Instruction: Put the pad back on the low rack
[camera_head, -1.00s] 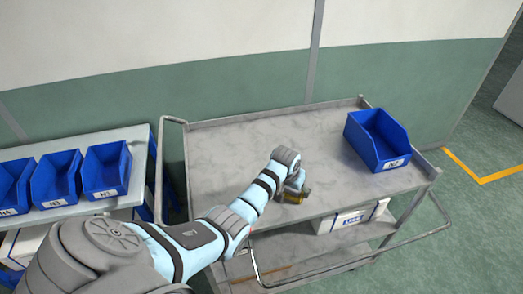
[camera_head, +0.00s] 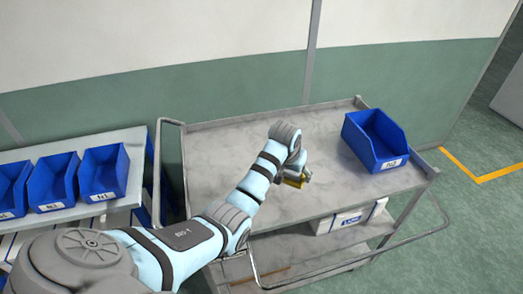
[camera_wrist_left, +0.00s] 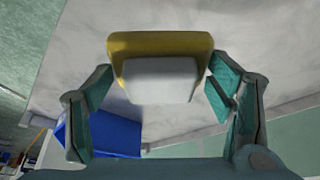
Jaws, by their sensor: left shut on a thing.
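The pad is a yellow piece with a white block on it, seen close up in the left wrist view (camera_wrist_left: 160,45). In the head view it is a small yellow shape (camera_head: 293,183) over the grey cart top (camera_head: 235,160). My left gripper (camera_head: 300,176) is shut on the pad, with its fingers at either side of it in the wrist view. The pad looks held just above the cart top, but the exact gap cannot be told. I cannot tell for sure which surface is the low rack. My right gripper is not in view.
A blue bin (camera_head: 375,141) stands at the cart top's right end. A white box (camera_head: 347,219) sits on the cart's lower shelf (camera_head: 285,250). Blue bins (camera_head: 103,172) line a shelf at the left. Cart handles (camera_head: 440,212) stick out. Much of the cart top is bare.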

